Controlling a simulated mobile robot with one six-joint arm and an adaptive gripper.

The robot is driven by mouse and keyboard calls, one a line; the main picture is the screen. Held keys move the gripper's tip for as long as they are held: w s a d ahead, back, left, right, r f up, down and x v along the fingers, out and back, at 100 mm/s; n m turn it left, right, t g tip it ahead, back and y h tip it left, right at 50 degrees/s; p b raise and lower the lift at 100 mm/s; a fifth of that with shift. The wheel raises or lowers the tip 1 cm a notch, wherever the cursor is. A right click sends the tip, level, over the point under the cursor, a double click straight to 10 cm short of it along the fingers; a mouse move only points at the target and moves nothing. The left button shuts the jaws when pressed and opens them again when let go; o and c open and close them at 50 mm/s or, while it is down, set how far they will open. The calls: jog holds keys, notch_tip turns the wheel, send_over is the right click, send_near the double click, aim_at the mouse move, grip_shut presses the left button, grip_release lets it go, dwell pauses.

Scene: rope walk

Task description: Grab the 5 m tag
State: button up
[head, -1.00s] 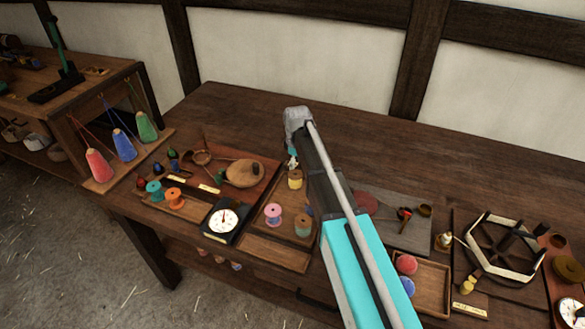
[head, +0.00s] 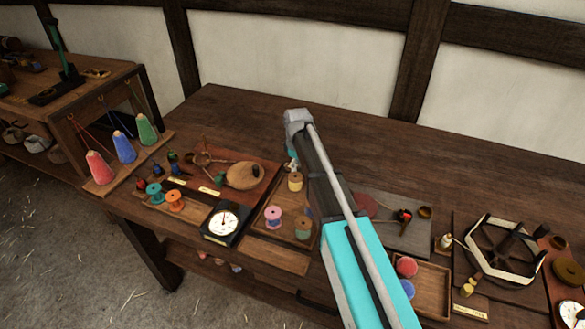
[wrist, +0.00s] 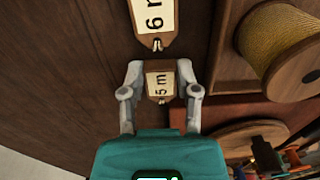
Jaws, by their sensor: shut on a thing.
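The 5 m tag (wrist: 160,83) is a small wooden tag with a cream label reading "5 m", seen in the wrist view between my fingers. My gripper (wrist: 158,76) is shut on it, one pale finger at each side. In the head view my arm reaches over the bench, and my gripper (head: 292,163) is mostly hidden behind it. The tag cannot be made out clearly there. A similar 6 m tag (wrist: 156,18) lies just beyond the 5 m tag in the wrist view.
A spool of yellow cord (wrist: 285,50) stands close at the right in the wrist view. In the head view, a pink spool (head: 273,216) and a dial gauge (head: 223,221) sit left of my arm. The bench's back strip (head: 240,115) is clear.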

jog(key=shift+r, duration=0.1)
jog(key=shift+r+p, duration=1)
jog(key=shift+p, duration=0.1)
jog(key=s+a+r+p, duration=0.2)
jog(key=s+r+p, duration=0.3)
jog(key=s, duration=0.1)
jog(key=s+a+r+p, duration=0.2)
jog(key=s+r+p, duration=0.3)
jog(key=s, duration=0.2)
jog(key=shift+s+a+r+p, duration=0.15)
jog(key=shift+a+r+p, duration=0.1)
jog(key=shift+r+p, duration=0.15)
